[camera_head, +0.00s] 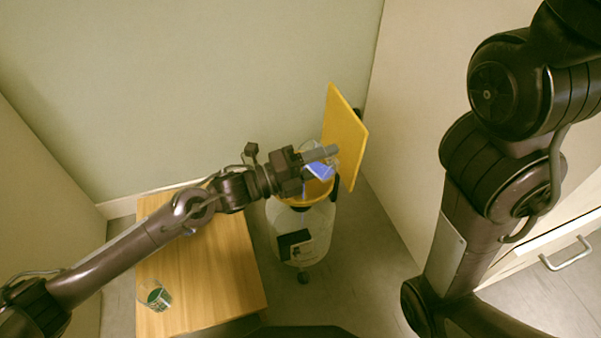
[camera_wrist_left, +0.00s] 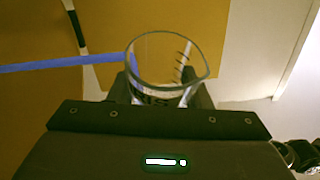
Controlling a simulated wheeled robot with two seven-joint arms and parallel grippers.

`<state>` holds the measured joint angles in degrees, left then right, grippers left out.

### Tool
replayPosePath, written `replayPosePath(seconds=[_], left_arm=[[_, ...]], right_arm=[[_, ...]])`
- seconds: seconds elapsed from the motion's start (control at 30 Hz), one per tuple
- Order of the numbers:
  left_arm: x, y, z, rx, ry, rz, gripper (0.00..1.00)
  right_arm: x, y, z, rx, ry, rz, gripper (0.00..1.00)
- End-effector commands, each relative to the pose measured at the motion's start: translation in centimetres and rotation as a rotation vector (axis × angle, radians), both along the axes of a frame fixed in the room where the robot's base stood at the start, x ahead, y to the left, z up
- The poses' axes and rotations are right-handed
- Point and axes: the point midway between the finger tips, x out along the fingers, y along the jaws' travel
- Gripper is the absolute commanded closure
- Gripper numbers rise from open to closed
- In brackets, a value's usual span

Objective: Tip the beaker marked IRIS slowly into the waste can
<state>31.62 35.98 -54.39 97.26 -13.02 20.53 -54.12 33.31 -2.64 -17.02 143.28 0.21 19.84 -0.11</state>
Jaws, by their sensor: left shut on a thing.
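My left gripper (camera_head: 322,154) is shut on a clear glass beaker (camera_head: 332,166) and holds it tilted over the mouth of the waste can (camera_head: 288,228). Blue liquid (camera_head: 318,171) shows in the beaker in the head view. The left wrist view shows the beaker (camera_wrist_left: 165,62) between the fingers, with dark marks on its side and partly hidden lettering. A blue stream (camera_wrist_left: 65,65) runs from its rim toward the left of that view. The can is pale with a yellow rim, and its yellow lid (camera_head: 345,137) stands open. My right gripper is out of view.
A wooden table (camera_head: 215,265) stands left of the can, under my left arm. A small glass with green liquid (camera_head: 155,296) stands near its front left corner. A white drawer with a metal handle (camera_head: 566,254) is at the right. Grey floor between is clear.

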Motion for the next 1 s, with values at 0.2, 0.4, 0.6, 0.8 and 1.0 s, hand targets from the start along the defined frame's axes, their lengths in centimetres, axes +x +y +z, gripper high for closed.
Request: replayPosePath(seconds=[0.2, 0.4, 0.6, 0.8, 1.0], left_arm=[[0.1, 0.04, 0.32, -0.037, 0.038, 0.0, 0.8], [0.1, 0.05, 0.31, -0.035, 0.036, 0.0, 0.8], [0.12, 0.07, 0.37, -0.042, 0.043, 0.0, 0.8], [0.3, 0.25, 0.77, -0.092, 0.098, 0.001, 0.8], [0.33, 0.29, 0.83, -0.118, 0.126, -0.001, 0.8]], right_arm=[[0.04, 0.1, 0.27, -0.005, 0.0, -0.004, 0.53], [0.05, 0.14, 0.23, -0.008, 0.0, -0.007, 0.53], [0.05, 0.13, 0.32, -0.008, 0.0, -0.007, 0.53], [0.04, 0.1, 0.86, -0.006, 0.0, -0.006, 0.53], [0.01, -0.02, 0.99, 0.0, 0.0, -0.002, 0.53]])
